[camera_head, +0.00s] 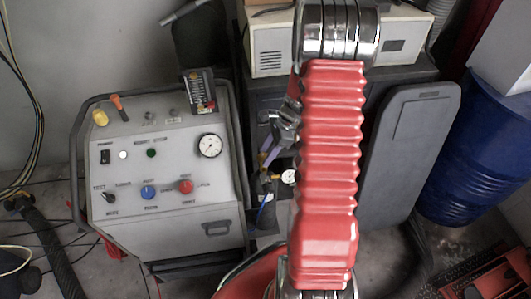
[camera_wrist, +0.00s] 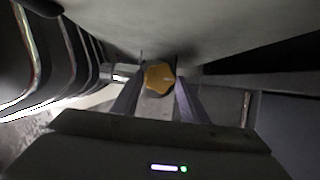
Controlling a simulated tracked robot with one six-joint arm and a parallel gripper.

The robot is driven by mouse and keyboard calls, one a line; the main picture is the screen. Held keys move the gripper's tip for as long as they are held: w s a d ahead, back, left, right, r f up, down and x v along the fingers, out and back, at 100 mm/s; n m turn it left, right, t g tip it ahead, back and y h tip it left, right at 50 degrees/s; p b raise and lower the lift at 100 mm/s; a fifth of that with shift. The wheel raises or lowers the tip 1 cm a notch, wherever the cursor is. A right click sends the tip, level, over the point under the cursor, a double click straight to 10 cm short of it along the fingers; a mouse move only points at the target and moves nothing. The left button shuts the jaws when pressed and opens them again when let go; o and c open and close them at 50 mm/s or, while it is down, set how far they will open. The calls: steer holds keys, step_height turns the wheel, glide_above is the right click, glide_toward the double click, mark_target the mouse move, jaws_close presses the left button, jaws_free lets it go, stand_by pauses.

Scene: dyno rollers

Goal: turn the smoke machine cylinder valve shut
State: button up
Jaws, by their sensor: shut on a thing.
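The valve's yellow lobed handwheel (camera_wrist: 159,77) shows in the middle of the wrist view. My gripper (camera_wrist: 160,88) is shut on it, with one finger on each side. A metal fitting (camera_wrist: 120,72) reaches in from the left beside the knob. In the head view my gripper (camera_head: 266,155) is partly hidden behind my red arm. Below it stands a dark cylinder (camera_head: 264,190) with a small round gauge (camera_head: 288,177). The knob itself is hidden in the head view. I cannot tell how far the valve is turned.
The grey smoke machine (camera_head: 165,215) with its panel stands to the left, close to my gripper. A dark grey case (camera_head: 408,150) and a blue drum (camera_head: 475,155) stand on the right. A cream box (camera_head: 270,50) sits on the dark cabinet behind.

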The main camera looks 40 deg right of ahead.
steer(key=shift+w+d+r, duration=0.15)
steer(key=shift+w+r, duration=0.05)
steer(key=shift+w, duration=0.1)
steer(key=o, duration=1.1)
steer(key=shift+s+f, duration=0.15)
steer(key=shift+c, duration=0.2)
steer(key=v, duration=1.3)
steer(key=shift+r, duration=0.35)
